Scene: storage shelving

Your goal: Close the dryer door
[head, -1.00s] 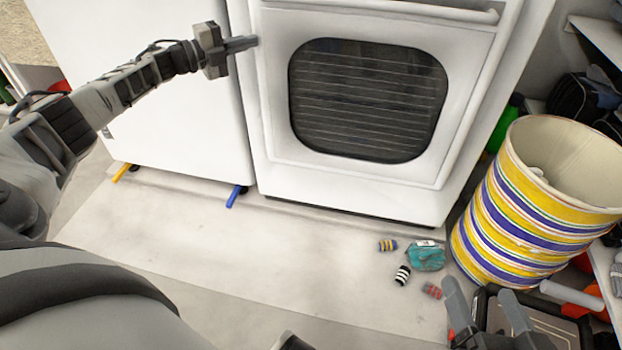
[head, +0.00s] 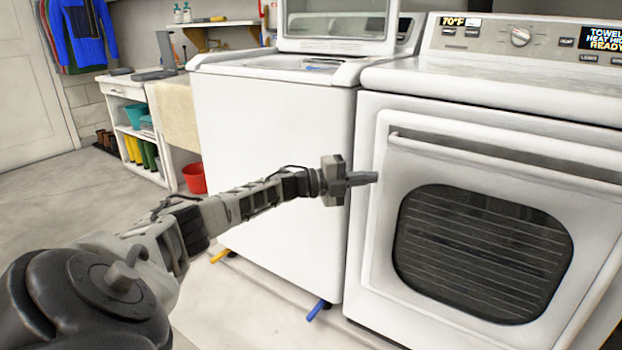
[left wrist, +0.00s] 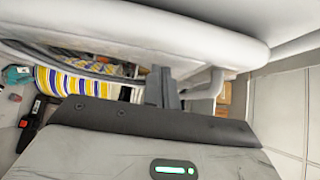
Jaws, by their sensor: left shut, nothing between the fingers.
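The white dryer door (head: 385,240) has a dark ribbed window and a long bar handle (head: 480,155) across its top. It looks flush or nearly flush with the dryer front; I cannot tell whether a thin gap remains. My left gripper (head: 366,178) is shut and empty, with its fingertips at the door's upper left edge, below the handle's left end. In the left wrist view its fingers (left wrist: 162,88) point along a white panel close to a pale bar. I cannot tell whether they touch the door. My right gripper is out of view.
A white washer (head: 270,160) with a raised lid (head: 335,22) stands left of the dryer. A red bucket (head: 194,178) and a shelf unit (head: 150,165) are farther left. The left wrist view shows a striped bin (left wrist: 75,85). Open floor lies at the far left.

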